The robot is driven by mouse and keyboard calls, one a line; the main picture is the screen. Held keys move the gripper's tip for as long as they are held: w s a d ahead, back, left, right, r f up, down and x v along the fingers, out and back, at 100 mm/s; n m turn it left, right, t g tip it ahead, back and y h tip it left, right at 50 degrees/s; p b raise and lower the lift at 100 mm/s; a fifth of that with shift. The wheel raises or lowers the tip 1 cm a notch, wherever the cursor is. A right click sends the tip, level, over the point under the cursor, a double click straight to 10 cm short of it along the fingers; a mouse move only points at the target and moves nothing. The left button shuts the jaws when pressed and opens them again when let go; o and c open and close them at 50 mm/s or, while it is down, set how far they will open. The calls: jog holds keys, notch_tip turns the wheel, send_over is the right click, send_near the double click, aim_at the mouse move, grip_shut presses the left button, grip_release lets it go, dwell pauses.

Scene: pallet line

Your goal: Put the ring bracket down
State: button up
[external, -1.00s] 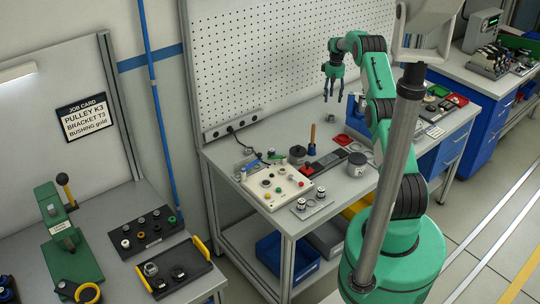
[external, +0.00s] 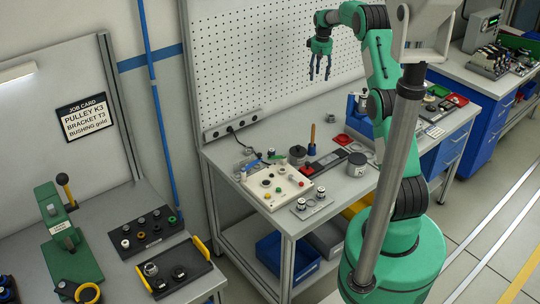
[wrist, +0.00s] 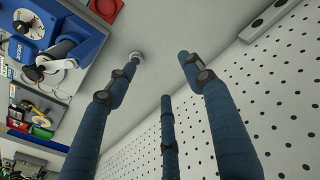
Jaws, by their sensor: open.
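A small grey round piece (wrist: 137,57), which looks like the ring bracket, stands on the bench top in the wrist view. It also shows small in the external view (external: 330,118), near the back of the bench. My gripper (external: 319,78) is open and empty above the bench, in front of the pegboard. Its blue fingers (wrist: 160,75) are spread apart, and the piece lies beyond their tips, apart from them. The piece's exact shape is too small to make out.
A blue device with a dial (wrist: 38,22) stands beside the piece, and a red tray (wrist: 106,8) is near it. The pegboard (external: 255,60) rises behind my gripper. A white control panel (external: 275,187) and an orange-handled tool (external: 312,135) stand on the bench.

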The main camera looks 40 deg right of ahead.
jog(key=s+a+r+t, duration=0.1)
jog(key=s+a+r, duration=0.8)
jog(key=a+r, duration=0.3)
jog(key=s+a+r+t, duration=0.1)
jog(key=s+a+r, duration=0.85)
jog(key=a, duration=0.35)
jog(key=s+a+r+n+t, duration=0.1)
jog(key=s+a, duration=0.5)
jog(key=s, duration=0.2)
jog(key=s+a+r+t, duration=0.1)
jog(key=s+a, duration=0.4)
jog(key=s, duration=0.3)
jog(key=s+a+f, duration=0.2)
jog(key=s+a, duration=0.1)
jog(key=s, duration=0.4)
jog(key=s+a+f, duration=0.2)
jog(key=s+f, duration=0.1)
jog(key=s, duration=0.5)
jog(key=shift+s+a+f+t, duration=0.2)
jog(key=shift+a+f+t, duration=0.05)
jog(key=shift+a+t, duration=0.15)
jog(key=shift+f, duration=0.1)
notch_tip(320, 180, down, 6)
jog(key=b, duration=0.6)
